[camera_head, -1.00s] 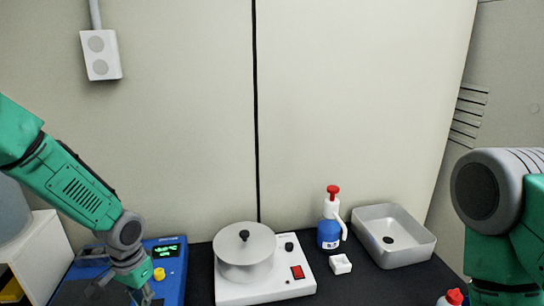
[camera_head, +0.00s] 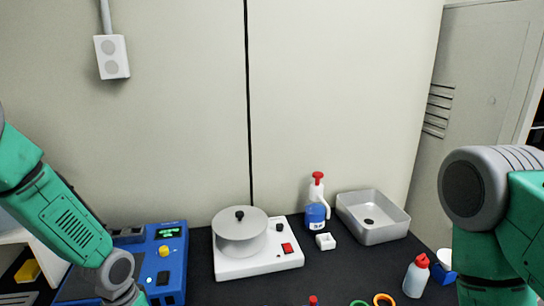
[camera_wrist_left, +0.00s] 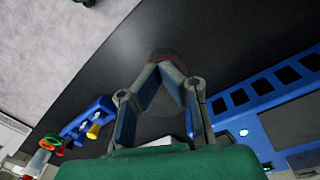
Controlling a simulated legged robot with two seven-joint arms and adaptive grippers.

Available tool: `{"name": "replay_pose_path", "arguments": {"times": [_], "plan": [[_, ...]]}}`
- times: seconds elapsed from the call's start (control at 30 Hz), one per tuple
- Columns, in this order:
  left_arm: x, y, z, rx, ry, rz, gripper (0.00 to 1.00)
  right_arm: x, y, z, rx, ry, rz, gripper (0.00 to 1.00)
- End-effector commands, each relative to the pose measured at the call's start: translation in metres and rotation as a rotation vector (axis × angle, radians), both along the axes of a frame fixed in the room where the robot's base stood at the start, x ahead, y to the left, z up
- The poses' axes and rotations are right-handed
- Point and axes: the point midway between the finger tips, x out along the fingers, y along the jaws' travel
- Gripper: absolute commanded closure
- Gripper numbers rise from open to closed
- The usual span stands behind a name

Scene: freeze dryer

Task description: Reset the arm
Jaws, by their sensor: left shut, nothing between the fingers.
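My left arm (camera_head: 70,230) comes in from the left in the head view and bends down at the blue device (camera_head: 165,255). Its gripper is cut off by the bottom edge there. In the left wrist view my left gripper (camera_wrist_left: 160,68) is shut, its two fingertips meeting with nothing between them. It hangs over the black table (camera_wrist_left: 220,45), with the blue device (camera_wrist_left: 265,105) to its right. My right arm (camera_head: 490,220) stands upright at the right edge of the head view, its gripper hidden below the frame.
A white unit (camera_head: 262,262) with a round metal pot (camera_head: 238,228), a blue-and-white pump bottle (camera_head: 316,205), a small white dish (camera_head: 325,241) and a metal basin (camera_head: 375,228) stand along the wall. A red-capped bottle (camera_head: 416,277) and rings (camera_head: 383,299) are nearer.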

Motion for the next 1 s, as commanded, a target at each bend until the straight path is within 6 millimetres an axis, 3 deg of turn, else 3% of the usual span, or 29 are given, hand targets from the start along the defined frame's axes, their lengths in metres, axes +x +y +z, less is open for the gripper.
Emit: {"name": "replay_pose_path", "arguments": {"times": [0.27,0.4,0.53,0.7,0.73,0.8,1.0], "plan": [[-0.087,-0.023,-0.05,-0.064,0.028,0.081,1.0,0.0,0.0,0.0,0.0,0.001,0.0,0.6],[-0.153,-0.027,-0.073,-0.066,0.039,0.159,1.0,-0.001,0.0,0.0,0.0,0.001,0.0,0.6],[-0.214,-0.02,-0.082,-0.024,0.034,0.232,1.0,-0.001,0.0,0.0,0.0,0.001,0.0,0.6],[-0.28,0.001,-0.073,0.071,0.012,0.29,1.0,-0.001,0.0,0.0,0.0,0.001,0.0,0.6],[-0.289,0.005,-0.072,0.088,0.006,0.296,1.0,0.0,0.0,-0.001,0.0,0.001,0.0,0.6],[-0.276,0.002,-0.097,0.076,-0.012,0.285,1.0,0.0,0.0,-0.024,0.0,-0.001,0.0,0.6],[-0.267,-0.001,-0.142,0.077,-0.029,0.259,1.0,-0.001,0.0,-0.071,0.0,0.001,0.0,0.6]]}}
